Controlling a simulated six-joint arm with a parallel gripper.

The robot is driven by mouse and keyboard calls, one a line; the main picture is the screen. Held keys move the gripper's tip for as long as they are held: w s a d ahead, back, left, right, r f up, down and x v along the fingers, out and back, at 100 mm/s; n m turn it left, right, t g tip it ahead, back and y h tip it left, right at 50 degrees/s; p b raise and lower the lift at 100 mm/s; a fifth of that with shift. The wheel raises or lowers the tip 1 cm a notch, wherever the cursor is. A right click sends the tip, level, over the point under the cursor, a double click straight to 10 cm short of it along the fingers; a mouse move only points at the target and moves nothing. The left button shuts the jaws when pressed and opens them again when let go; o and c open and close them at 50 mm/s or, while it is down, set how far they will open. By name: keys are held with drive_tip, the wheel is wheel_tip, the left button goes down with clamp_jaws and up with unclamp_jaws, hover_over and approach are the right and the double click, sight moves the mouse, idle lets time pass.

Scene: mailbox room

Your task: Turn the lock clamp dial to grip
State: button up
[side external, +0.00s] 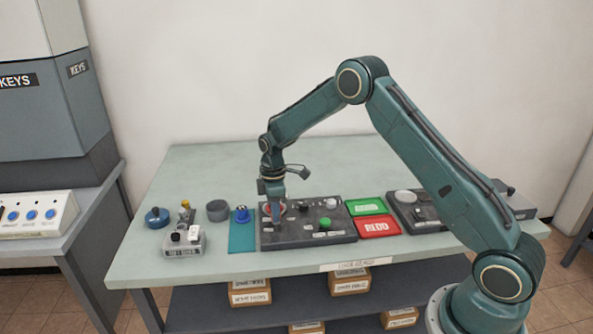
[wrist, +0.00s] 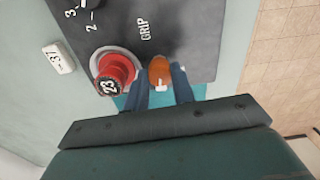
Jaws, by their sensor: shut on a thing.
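The dark panel (side external: 300,240) lies on the table and carries several knobs and buttons. In the wrist view, a rounded orange knob (wrist: 159,68) with a small white mark sits at the edge of this dark panel (wrist: 190,35). It appears to be the clamp dial. The printed word GRIP (wrist: 146,27) is on the panel above it. My gripper (wrist: 161,88) is shut on the orange knob, one finger on each side. A red cylinder numbered 23 (wrist: 116,72) sits in a pale round seat left of the fingers. In the side view, my gripper (side external: 276,212) is down at the panel's left end and hides the knob.
A teal mat (side external: 241,240) with a blue-topped piece lies left of the panel. A grey cup (side external: 217,210) and a grey block (side external: 185,242) stand further left. Green (side external: 366,206) and red (side external: 380,227) trays lie right, beside another dark panel (side external: 424,220). The table's back is clear.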

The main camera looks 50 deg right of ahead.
drive_tip(key=m, duration=0.4)
drive_tip(key=shift+m, duration=0.3)
drive_tip(key=m, duration=0.3)
drive_tip(key=shift+d+m, duration=0.1)
drive_tip(key=shift+m, duration=0.2)
drive_tip(key=m, duration=0.4)
drive_tip(key=shift+m, duration=2.4)
drive_tip(key=o, duration=1)
drive_tip(key=shift+r, duration=0.1)
wheel_tip(320, 180, up, 14)
drive_tip(key=shift+d, duration=0.15)
